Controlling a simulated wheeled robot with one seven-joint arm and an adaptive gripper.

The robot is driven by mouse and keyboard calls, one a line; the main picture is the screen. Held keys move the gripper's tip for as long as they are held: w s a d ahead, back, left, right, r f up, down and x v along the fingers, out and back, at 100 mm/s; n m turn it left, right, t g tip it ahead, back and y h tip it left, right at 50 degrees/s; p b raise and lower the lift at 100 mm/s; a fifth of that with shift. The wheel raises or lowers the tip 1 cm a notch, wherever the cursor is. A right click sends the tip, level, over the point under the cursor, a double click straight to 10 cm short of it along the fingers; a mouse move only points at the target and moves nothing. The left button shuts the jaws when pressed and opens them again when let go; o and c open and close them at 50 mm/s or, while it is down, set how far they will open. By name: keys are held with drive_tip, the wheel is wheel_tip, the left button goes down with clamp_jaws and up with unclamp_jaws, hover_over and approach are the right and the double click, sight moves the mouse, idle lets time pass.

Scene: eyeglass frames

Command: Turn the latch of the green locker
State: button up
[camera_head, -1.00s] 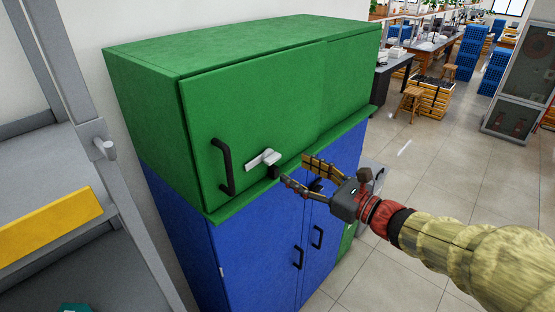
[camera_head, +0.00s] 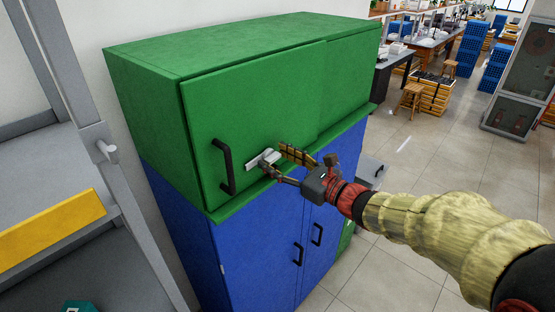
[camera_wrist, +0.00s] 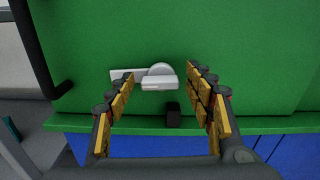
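The green locker (camera_head: 270,95) sits on top of a blue cabinet, its front door closed. Its silver latch (camera_head: 261,160) is on the lower part of the door, right of the black handle (camera_head: 223,167). My gripper (camera_head: 275,160) is at the latch. In the wrist view, the latch (camera_wrist: 158,78) lies ahead, with its knob and short lever roughly horizontal. The two yellow-padded fingers of my gripper (camera_wrist: 160,92) are spread apart on either side of the latch. I see no contact with it.
The blue cabinet (camera_head: 255,255) with black handles stands below. A small black block (camera_wrist: 173,115) is just under the latch. A grey metal rack (camera_head: 105,180) with a yellow strip stands at the left.

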drive_tip(key=shift+c, duration=1.2)
clamp_jaws()
